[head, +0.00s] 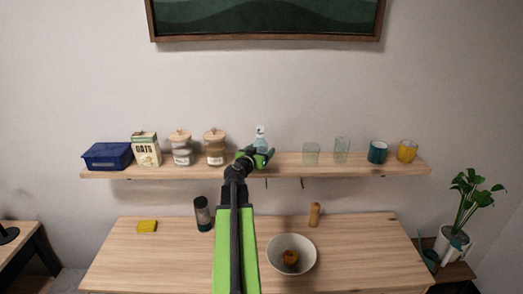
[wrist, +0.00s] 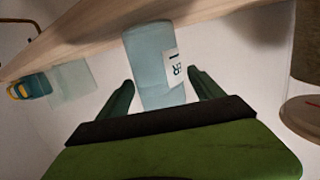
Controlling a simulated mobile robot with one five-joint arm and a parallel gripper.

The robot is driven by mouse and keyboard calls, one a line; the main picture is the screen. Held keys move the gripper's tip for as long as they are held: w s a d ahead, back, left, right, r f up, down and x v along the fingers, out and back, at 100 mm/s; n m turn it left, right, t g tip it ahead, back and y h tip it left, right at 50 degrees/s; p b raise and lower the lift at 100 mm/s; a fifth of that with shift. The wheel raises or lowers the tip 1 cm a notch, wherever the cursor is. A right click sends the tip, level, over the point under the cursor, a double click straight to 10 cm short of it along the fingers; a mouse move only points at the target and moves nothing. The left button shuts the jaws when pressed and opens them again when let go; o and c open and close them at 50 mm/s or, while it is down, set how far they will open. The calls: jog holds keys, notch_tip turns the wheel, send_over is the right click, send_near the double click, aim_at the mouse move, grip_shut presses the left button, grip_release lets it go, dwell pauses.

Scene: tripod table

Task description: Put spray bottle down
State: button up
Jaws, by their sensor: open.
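The spray bottle (head: 261,138) stands on the wall shelf (head: 290,168) near its middle, right behind my gripper (head: 262,156) in the head view. Its body is pale translucent blue with a white top. In the wrist view the bottle (wrist: 155,65) shows a white label and lies between the two green fingers of my gripper (wrist: 160,92). The fingers are open, with a visible gap on each side of the bottle. The bottle's top is out of the wrist view, and its lower part is partly hidden by my gripper in the head view.
Wooden-lidded jars (head: 214,148), an oats box (head: 146,150) and a blue bin (head: 107,156) stand left on the shelf. Clear glasses (head: 312,153), a teal mug (head: 377,152) and a yellow cup (head: 407,151) stand right. The table below holds a bowl (head: 306,243) and a dark bottle (head: 202,214).

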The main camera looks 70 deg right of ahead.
jog(key=a+r, duration=0.1)
jog(key=a, duration=0.6)
jog(key=shift+a+p, duration=0.2)
jog(key=shift+p, duration=0.2)
jog(key=shift+w+r, duration=0.1)
jog(key=shift+w, duration=0.05)
jog(key=w+a+f+n+t+y, duration=0.1)
jog(key=w+a+f+n+y, duration=0.3)
jog(key=w+a, duration=0.6)
jog(key=w+a+f+n+t+y, duration=0.1)
jog(key=w+a+f+y, duration=0.1)
jog(key=w+a+f, duration=0.75)
jog(key=w+a+f+n+t+y, duration=0.1)
jog(key=w+a+n+y, duration=0.2)
jog(key=w+a, duration=0.75)
jog(key=s+a+f+n+g+y, duration=0.1)
jog(key=a+f+n+y, duration=0.1)
jog(key=a, duration=1.1)
jog(key=s+a+f+n+g+y, duration=0.1)
jog(key=a+n, duration=0.4)
jog(key=a, duration=0.8)
jog(key=s+a+f+n+y, duration=0.1)
jog(key=a+f+n+y, duration=0.1)
jog(key=a, duration=1.2)
jog(key=shift+s+f+n+g+y, duration=0.25)
jog(key=shift+f+n+g+y, duration=0.15)
jog(key=shift+n+y, duration=0.5)
